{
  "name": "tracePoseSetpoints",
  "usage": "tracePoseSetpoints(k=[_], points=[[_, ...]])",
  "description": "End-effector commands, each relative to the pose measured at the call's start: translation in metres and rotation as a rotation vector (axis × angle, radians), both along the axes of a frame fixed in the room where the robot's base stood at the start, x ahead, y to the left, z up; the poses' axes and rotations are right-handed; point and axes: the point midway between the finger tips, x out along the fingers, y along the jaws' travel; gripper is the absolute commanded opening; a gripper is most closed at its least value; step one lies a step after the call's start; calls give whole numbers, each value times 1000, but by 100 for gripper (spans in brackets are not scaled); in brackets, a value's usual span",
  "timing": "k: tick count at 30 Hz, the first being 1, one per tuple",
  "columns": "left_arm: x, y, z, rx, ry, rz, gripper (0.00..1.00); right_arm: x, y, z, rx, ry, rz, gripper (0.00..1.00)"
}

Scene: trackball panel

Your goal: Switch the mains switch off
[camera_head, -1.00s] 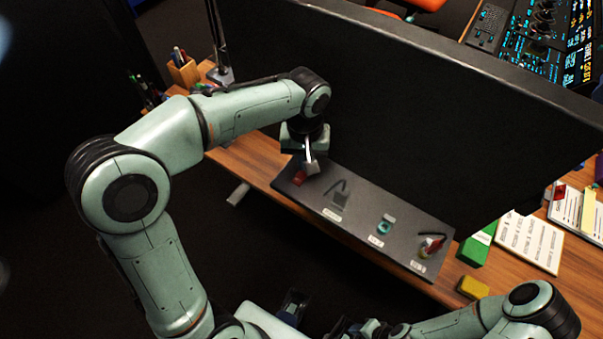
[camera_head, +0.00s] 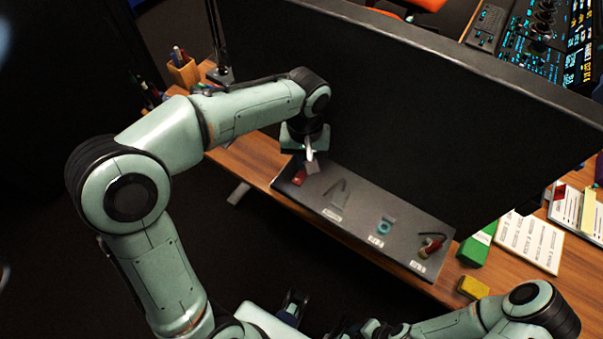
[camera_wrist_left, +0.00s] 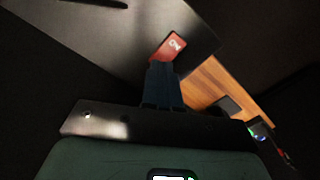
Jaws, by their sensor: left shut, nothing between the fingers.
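The mains switch appears to be the red rocker (camera_head: 299,177) at the left end of the dark grey panel (camera_head: 362,232). In the left wrist view the red rocker (camera_wrist_left: 168,46) carries white lettering that looks like "ON". My left gripper (camera_head: 311,165) is shut and empty, with its fingertips close by the rocker. In the left wrist view its fingers (camera_wrist_left: 163,80) end at the rocker's near edge; I cannot tell if they touch. My right arm is at the bottom right, and its jaws are too dark and small to read (camera_head: 368,328).
The panel also carries a grey part (camera_head: 338,197), a teal control (camera_head: 385,226) and a red-handled control (camera_head: 431,244). A large black screen (camera_head: 400,110) stands close behind. A green box (camera_head: 477,246) and yellow block (camera_head: 472,287) lie to the right on the wooden desk (camera_head: 255,158).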

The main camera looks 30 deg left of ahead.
Motion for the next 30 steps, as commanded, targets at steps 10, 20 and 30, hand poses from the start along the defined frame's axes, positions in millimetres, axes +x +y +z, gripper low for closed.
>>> tracePoseSetpoints(k=[10, 20, 30], points=[[0, 0, -1, 0, 0, 0, 0, 0, 0, -1, 0, 0, 0, 43], [0, 0, -6, 0, 1, 0, 0, -1, 0, -4, -1, 2, 0, 43], [0, 0, -11, 0, 0, 0, 0, -3, 0, -8, 0, 3, 0, 43]])
